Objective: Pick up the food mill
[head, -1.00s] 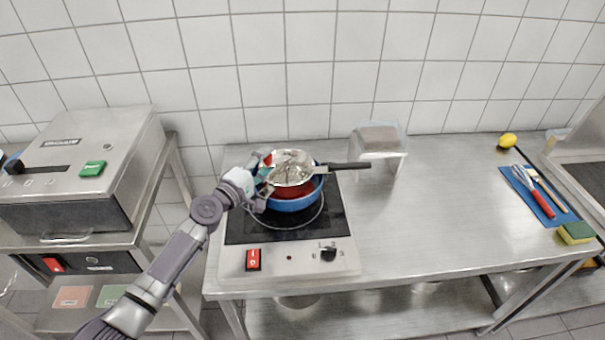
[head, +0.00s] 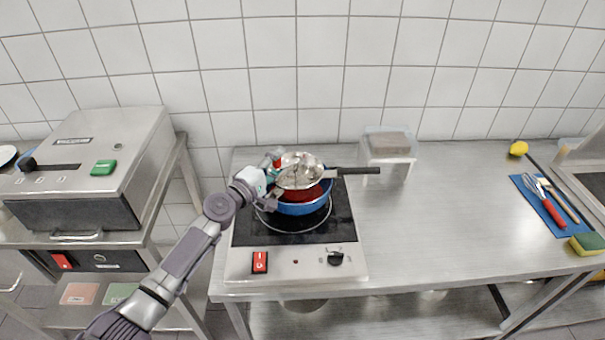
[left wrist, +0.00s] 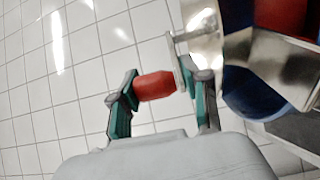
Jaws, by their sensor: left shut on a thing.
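The food mill is a silver metal bowl (head: 299,168) with a long black handle (head: 358,171) pointing right. It sits at or just above the rim of a blue pan (head: 303,208) with red contents on the hob; I cannot tell whether they touch. My left gripper (head: 270,174) is at the mill's left side. In the left wrist view, the fingers of my left gripper (left wrist: 157,88) are shut on the mill's red crank knob (left wrist: 155,86), with the metal bowl (left wrist: 203,45) and blue pan (left wrist: 252,92) to the right. My right gripper is out of view.
The hob (head: 295,263) stands on a steel table (head: 450,215). A clear container (head: 388,170) stands behind the black handle. A lemon (head: 518,148), a blue mat with utensils (head: 530,190) and a sponge (head: 588,243) lie far right. The table's middle is clear. A steel appliance (head: 90,165) stands left.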

